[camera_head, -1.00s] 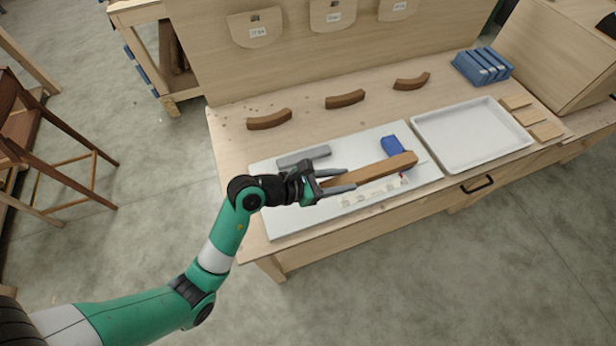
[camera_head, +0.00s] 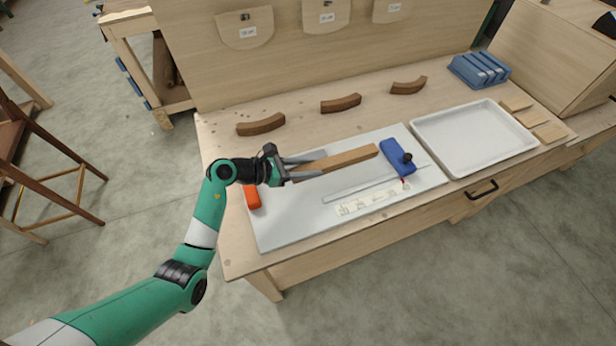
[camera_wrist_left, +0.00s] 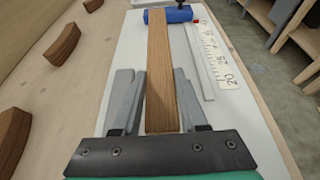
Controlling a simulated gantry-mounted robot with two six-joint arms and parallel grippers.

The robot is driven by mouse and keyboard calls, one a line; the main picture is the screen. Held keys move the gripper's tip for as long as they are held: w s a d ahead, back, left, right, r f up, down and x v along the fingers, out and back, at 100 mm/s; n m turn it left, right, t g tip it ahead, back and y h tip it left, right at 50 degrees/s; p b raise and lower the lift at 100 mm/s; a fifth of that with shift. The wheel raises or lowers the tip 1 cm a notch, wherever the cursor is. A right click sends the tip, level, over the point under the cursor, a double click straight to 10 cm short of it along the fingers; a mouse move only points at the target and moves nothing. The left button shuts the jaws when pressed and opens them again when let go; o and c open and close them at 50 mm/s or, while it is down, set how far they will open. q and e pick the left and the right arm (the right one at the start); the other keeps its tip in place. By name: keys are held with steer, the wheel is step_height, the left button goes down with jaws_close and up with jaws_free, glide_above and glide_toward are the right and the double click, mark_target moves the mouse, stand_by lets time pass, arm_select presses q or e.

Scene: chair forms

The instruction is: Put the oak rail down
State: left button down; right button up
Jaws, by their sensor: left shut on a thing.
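The oak rail (camera_head: 345,160) is a long straight brown bar. My left gripper (camera_head: 318,167) is shut on its near end, and the rail points right over the pale board (camera_head: 290,222). In the left wrist view the rail (camera_wrist_left: 161,60) runs straight ahead between the fingers of the gripper (camera_wrist_left: 160,85). Its far end is at the blue block with a dark knob (camera_head: 397,155). I cannot tell whether the rail touches the block or rests on the board. My right gripper is not in view.
A ruler strip (camera_head: 372,200) and a thin pale bar (camera_head: 350,189) lie on the board's front part. An orange piece (camera_head: 252,197) is at the left edge. Curved brown pieces (camera_head: 341,103) lie behind. A white tray (camera_head: 420,132) stands to the right.

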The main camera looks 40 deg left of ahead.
arm_select(q)
steer(key=shift+a+f+b, duration=0.2)
steer(key=shift+f+b, duration=0.75)
steer(key=shift+f, duration=0.85)
steer(key=shift+w, duration=0.1)
steer(key=shift+f, duration=0.15)
steer(key=shift+c, duration=2.2)
jaws_free()
